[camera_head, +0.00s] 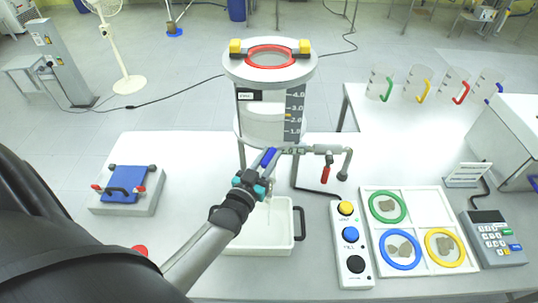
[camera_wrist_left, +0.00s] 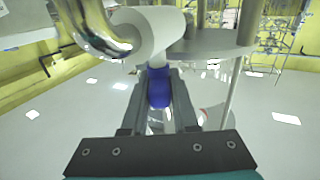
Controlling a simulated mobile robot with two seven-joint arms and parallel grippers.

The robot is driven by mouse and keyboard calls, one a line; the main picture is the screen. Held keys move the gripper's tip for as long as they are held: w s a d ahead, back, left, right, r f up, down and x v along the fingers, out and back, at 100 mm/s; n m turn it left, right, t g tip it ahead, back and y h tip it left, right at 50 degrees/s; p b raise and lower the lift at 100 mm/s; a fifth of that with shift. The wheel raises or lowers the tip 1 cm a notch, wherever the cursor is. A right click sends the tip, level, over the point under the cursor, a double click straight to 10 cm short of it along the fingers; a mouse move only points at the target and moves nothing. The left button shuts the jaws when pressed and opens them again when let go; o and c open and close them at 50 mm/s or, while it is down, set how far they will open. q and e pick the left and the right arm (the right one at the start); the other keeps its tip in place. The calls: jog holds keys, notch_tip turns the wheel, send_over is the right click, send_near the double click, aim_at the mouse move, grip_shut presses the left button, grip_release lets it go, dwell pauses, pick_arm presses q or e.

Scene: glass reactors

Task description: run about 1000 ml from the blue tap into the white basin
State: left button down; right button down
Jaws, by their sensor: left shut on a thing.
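The glass reactor (camera_head: 262,115) stands at the back of the table, with a scale (camera_head: 294,112) marked 1.0 to 4.0; its liquid level is hard to read. The blue tap handle (camera_head: 268,157) sits low on its front. My left gripper (camera_head: 260,178) is shut on this handle. In the left wrist view the blue handle (camera_wrist_left: 158,88) lies between the fingers (camera_wrist_left: 158,100). The white basin (camera_head: 257,246) stands below, under the gripper, partly hidden by my arm. A faint pale streak shows over the basin; I cannot tell if it is running liquid. My right gripper is out of view.
A red-handled tap (camera_head: 325,174) juts right from the reactor. A button box (camera_head: 351,245), a white tray (camera_head: 374,191) with coloured rings and a keypad device (camera_head: 493,238) stand to the right. A blue-topped box (camera_head: 125,190) is at the left. Graduated jugs (camera_head: 418,83) stand at the back right.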

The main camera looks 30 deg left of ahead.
pick_arm(q)
jog(key=shift+n+y, duration=0.6)
jog(key=shift+y, duration=0.4)
jog(key=c, duration=0.7)
grip_release()
jog(key=v, duration=0.5)
jog(key=b+v, duration=0.1)
jog(key=v, duration=0.9)
jog(key=shift+s+r+b, duration=0.1)
jog(key=shift+r+b, duration=0.2)
jog(key=shift+b, duration=0.1)
